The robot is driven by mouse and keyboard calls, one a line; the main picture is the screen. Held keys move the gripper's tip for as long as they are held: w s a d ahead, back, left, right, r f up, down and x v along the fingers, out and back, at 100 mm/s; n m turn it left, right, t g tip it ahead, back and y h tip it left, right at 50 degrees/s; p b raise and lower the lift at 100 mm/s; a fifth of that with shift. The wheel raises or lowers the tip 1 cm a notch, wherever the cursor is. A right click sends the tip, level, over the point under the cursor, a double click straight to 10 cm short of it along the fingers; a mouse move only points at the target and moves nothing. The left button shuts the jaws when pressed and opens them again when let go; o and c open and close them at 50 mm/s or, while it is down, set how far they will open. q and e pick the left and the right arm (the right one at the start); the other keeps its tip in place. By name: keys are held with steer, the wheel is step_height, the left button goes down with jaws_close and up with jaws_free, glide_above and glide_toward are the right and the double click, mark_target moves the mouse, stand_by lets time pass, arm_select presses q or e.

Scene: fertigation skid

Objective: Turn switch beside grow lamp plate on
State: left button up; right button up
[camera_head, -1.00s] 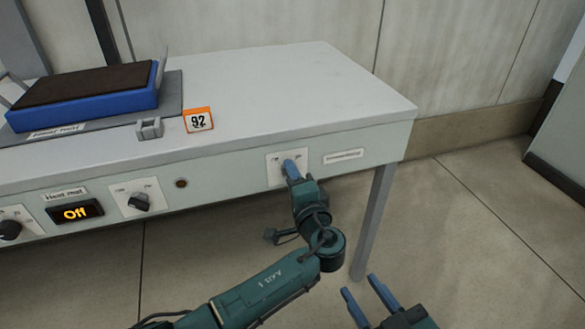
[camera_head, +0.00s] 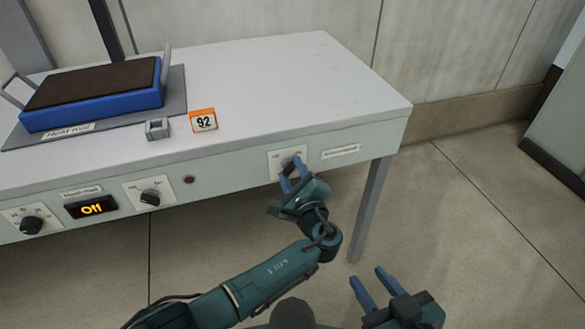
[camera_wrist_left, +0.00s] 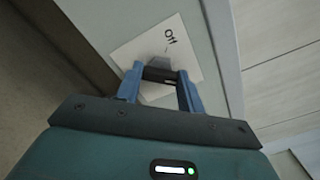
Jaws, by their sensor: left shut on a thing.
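The switch is a rotary knob (camera_wrist_left: 157,64) on a white plate (camera_head: 275,165) at the right end of the bench's front panel. The nameplate (camera_head: 341,151) right of it is too small to read. In the left wrist view the plate (camera_wrist_left: 133,54) shows the word "Off" near the knob. My left gripper (camera_head: 294,168) is at this plate, its two blue fingers shut on the knob, one on each side. The fingers hide most of the knob in the head view, so its setting is unclear. My right gripper (camera_head: 375,286) is open and empty, low at the right, away from the bench.
A Heat mat display (camera_head: 91,208) reads "Off", between two other knobs (camera_head: 150,196) (camera_head: 31,225). Floor right of the bench leg (camera_head: 371,210) is clear.

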arm_select(q)
steer(key=shift+r+m, duration=0.1)
steer(key=shift+m, duration=0.3)
steer(key=o, duration=1)
